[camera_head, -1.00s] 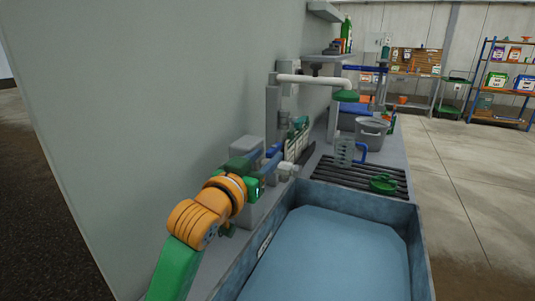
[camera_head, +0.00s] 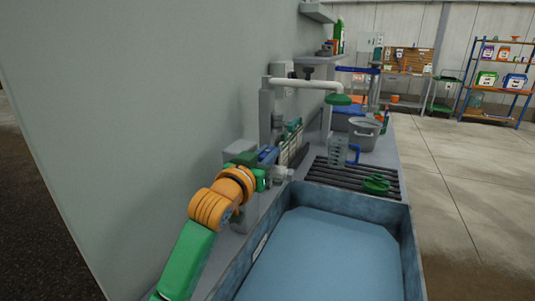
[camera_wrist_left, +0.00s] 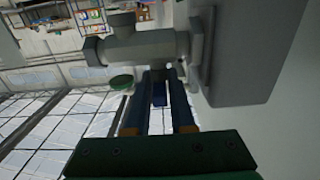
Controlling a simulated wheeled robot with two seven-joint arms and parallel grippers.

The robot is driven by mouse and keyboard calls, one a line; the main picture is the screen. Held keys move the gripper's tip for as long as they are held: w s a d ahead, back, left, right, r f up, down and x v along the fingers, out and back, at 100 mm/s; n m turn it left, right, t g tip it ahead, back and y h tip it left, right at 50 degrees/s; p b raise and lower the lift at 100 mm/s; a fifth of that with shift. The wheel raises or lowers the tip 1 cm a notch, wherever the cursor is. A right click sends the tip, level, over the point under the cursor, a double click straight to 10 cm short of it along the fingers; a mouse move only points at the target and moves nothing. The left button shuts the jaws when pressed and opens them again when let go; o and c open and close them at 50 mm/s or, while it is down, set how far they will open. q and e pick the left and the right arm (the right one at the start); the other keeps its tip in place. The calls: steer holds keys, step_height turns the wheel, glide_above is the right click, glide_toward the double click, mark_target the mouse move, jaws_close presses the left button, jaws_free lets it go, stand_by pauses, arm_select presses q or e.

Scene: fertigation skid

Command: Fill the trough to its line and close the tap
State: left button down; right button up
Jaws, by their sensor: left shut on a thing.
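The trough (camera_head: 262,286) is a grey-blue basin at the bottom of the head view. A flat blue surface fills its inside; I cannot tell whether it is water or bare floor. A small pale mark (camera_head: 261,246) sits on its left inner wall. The grey tap (camera_head: 281,174) is on the wall side above the trough's back left corner; its body also shows in the left wrist view (camera_wrist_left: 140,48). My left gripper (camera_head: 269,157) is at the tap, its blue fingers shut on a blue tap lever (camera_wrist_left: 159,92). My right gripper is out of view.
A slatted rack (camera_head: 345,173) behind the trough holds a clear jug (camera_head: 338,151) and a green item (camera_head: 376,185). A grey bucket (camera_head: 363,133) stands behind. The grey wall is close on the left; open floor lies right.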

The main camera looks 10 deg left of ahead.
arm_select(q)
steer(key=shift+d+r+n+y+p, duration=0.1)
steer(key=shift+r+n+y+p, duration=0.05)
steer(key=shift+n+y+p, duration=0.35)
steer(key=shift+n+y, duration=0.4)
steer(key=shift+y, duration=0.5)
steer(key=shift+n+y, duration=0.9)
steer(key=shift+y, duration=0.5)
steer(key=c, duration=0.8)
jaws_free()
steer(key=shift+c, duration=0.2)
steer(key=shift+s, duration=0.15)
steer(key=shift+s+f, duration=0.25)
steer(key=shift+s, duration=0.1)
steer(key=s+b, duration=0.1)
steer(key=s, duration=0.5)
steer(key=shift+d+b, duration=0.3)
steer(key=shift+d, duration=0.05)
